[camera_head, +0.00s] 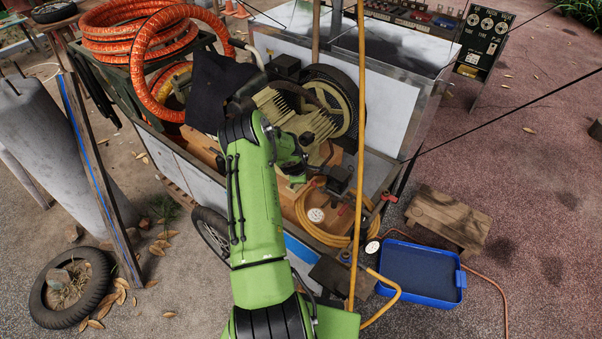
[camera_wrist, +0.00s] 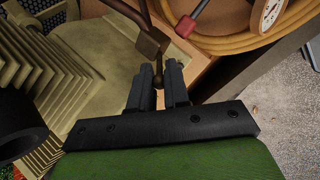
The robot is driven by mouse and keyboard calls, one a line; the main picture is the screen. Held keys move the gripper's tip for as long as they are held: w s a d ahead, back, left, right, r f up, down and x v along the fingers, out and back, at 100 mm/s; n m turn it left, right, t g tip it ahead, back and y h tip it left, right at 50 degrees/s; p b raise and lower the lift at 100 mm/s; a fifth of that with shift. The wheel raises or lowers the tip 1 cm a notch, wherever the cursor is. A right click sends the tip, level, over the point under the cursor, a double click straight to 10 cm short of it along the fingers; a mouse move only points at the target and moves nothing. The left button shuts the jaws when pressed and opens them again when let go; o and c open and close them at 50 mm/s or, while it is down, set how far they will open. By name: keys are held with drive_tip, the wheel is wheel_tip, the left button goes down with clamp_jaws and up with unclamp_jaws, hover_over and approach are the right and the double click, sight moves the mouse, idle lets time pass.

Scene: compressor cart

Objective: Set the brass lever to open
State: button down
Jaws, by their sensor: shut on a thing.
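My gripper (camera_wrist: 160,80) shows in the wrist view, its two dark fingers close together around a thin brownish-brass lever (camera_wrist: 158,66). The lever meets a brown block (camera_wrist: 152,41), which joins a dark pipe running up out of the picture. The fingers hide much of the lever, so its exact angle is hard to tell. In the head view, my green arm reaches over the cart to the compressor (camera_head: 300,118), and the lever cannot be made out there.
A red-ended dark handle (camera_wrist: 185,27) lies right of the fingers, near a coiled yellow hose (camera_wrist: 235,43) and a white gauge (camera_wrist: 270,14). Ribbed fins (camera_wrist: 50,75) stand close on the left. A blue tray (camera_head: 420,270) and wooden stool (camera_head: 448,215) stand right of the cart.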

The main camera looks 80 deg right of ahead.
drive_tip(key=c, duration=1.2)
unclamp_jaws()
drive_tip(key=shift+o, duration=0.2)
drive_tip(key=v, duration=1.5)
drive_tip(key=shift+a+r+b, duration=0.25)
drive_tip(key=shift+r+b, duration=0.05)
drive_tip(key=shift+s, duration=0.1)
